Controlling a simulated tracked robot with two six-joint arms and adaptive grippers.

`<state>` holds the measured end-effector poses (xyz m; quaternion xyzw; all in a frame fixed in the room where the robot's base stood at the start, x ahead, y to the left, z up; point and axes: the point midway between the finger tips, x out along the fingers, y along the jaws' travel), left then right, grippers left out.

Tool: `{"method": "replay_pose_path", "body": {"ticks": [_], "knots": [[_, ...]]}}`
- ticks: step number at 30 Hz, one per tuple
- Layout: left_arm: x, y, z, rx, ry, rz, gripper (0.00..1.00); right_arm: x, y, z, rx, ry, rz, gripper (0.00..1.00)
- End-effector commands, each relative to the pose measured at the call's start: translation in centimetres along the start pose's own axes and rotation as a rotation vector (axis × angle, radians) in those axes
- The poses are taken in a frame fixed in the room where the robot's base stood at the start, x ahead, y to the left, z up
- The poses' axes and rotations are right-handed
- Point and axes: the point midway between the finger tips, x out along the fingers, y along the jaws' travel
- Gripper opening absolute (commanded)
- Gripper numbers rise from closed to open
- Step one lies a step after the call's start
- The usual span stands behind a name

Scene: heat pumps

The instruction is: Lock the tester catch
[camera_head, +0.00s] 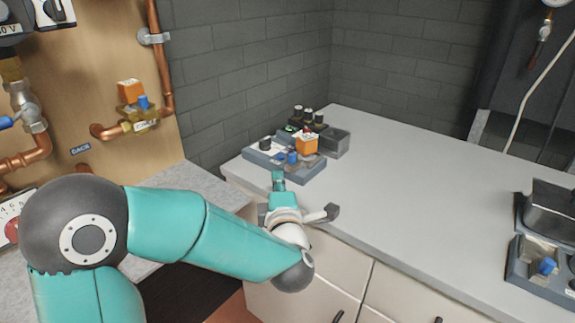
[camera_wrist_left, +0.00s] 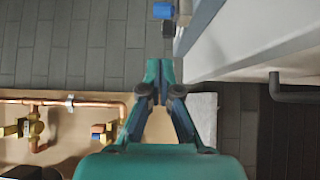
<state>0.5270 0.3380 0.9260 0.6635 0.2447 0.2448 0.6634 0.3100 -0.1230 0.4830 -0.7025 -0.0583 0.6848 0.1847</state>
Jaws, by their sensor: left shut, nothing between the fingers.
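A grey-blue tester base (camera_head: 313,167) sits at the left end of the counter. It carries a black round knob (camera_head: 266,144), a blue knob (camera_head: 292,157) and an orange block (camera_head: 306,143). I cannot make out the catch or its position. My left gripper (camera_head: 278,178) is shut and empty at the counter's front edge, just in front of the base. In the left wrist view its fingertips (camera_wrist_left: 159,66) are together, with a blue part (camera_wrist_left: 163,11) and a small grey piece beyond them. Contact cannot be told. My right gripper is not in view.
A grey box (camera_head: 335,143) and several dark bottles stand behind the base. Another grey device (camera_head: 541,270) with a blue knob is at the right. The counter (camera_head: 410,180) between is clear. Copper pipes and an orange-topped valve (camera_head: 131,91) are on the left wooden panel.

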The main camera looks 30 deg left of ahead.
Motion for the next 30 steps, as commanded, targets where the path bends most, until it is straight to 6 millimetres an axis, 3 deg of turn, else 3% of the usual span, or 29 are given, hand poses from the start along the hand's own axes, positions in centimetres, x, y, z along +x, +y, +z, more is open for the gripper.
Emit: {"method": "replay_pose_path", "body": {"ticks": [4, 10, 18, 30], "knots": [[3.0, 0.0, -0.1, 0.001, 0.004, 0.000, 0.00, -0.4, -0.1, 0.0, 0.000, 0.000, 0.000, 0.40], [4.8, 0.1, 2.2, 0.000, -0.002, 0.000, 0.00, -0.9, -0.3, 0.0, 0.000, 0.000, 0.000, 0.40], [5.5, 0.0, 2.9, 0.001, -0.002, 0.000, 0.00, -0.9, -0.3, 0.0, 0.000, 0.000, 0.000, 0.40], [6.0, -0.2, 2.3, -0.001, 0.015, 0.000, 0.00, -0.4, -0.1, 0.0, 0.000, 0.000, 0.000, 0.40]]}}
